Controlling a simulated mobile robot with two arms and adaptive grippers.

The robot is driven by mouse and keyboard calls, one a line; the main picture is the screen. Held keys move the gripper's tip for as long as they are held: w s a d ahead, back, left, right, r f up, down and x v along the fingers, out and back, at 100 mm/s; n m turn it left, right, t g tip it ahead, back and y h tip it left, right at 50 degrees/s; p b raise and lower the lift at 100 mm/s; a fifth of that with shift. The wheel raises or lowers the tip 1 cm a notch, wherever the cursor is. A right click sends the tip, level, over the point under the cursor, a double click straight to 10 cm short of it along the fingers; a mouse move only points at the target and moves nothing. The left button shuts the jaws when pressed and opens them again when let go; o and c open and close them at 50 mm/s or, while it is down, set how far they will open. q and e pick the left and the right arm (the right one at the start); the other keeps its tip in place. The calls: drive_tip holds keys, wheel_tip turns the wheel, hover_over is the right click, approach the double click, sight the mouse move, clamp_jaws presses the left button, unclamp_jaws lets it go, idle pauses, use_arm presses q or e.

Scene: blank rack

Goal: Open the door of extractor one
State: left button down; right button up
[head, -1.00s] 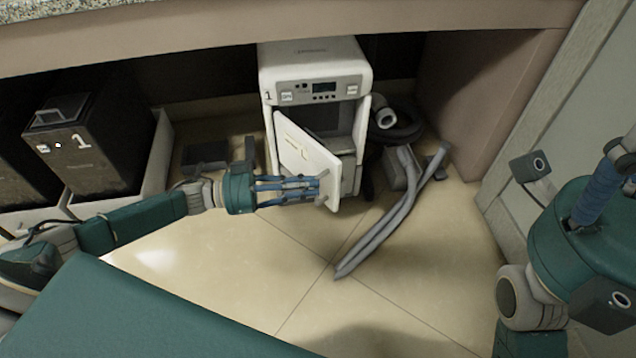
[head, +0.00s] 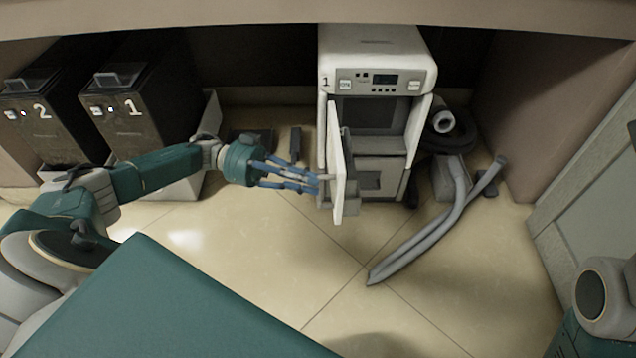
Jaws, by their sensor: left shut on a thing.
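Extractor one (head: 376,50) is a white box-shaped machine with a "1" and a small display, standing under the counter. Its white door (head: 339,165) is hinged at the left and stands wide open, seen nearly edge-on. Inside are a dark upper opening and a grey drawer-like lower part. My left gripper (head: 318,183) reaches in from the left with its blue fingers shut on the door's handle (head: 325,178), at the door's outer face. The fingers partly hide the handle. My right gripper is out of view; only part of the right arm shows at the lower right.
Two black machines marked "1" (head: 146,115) and "2" (head: 48,120) stand at the left. Grey hoses (head: 425,242) lie on the floor right of the extractor. The counter (head: 250,12) overhangs the top.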

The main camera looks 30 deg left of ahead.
use_arm(q)
drive_tip(key=shift+t, duration=0.3)
drive_tip(key=shift+a+r+b, duration=0.15)
drive_tip(key=shift+a+b, duration=0.05)
drive_tip(key=shift+a, duration=1)
drive_tip(key=shift+a+r+b, duration=0.1)
drive_tip(key=shift+a+b, duration=0.1)
drive_tip(key=shift+a, duration=1)
drive_tip(key=c, duration=1.7)
unclamp_jaws()
drive_tip(key=shift+w, duration=0.1)
drive_tip(key=shift+o, duration=0.2)
drive_tip(key=s+a, duration=0.2)
drive_tip(key=a, duration=0.5)
drive_tip(key=shift+f, duration=0.1)
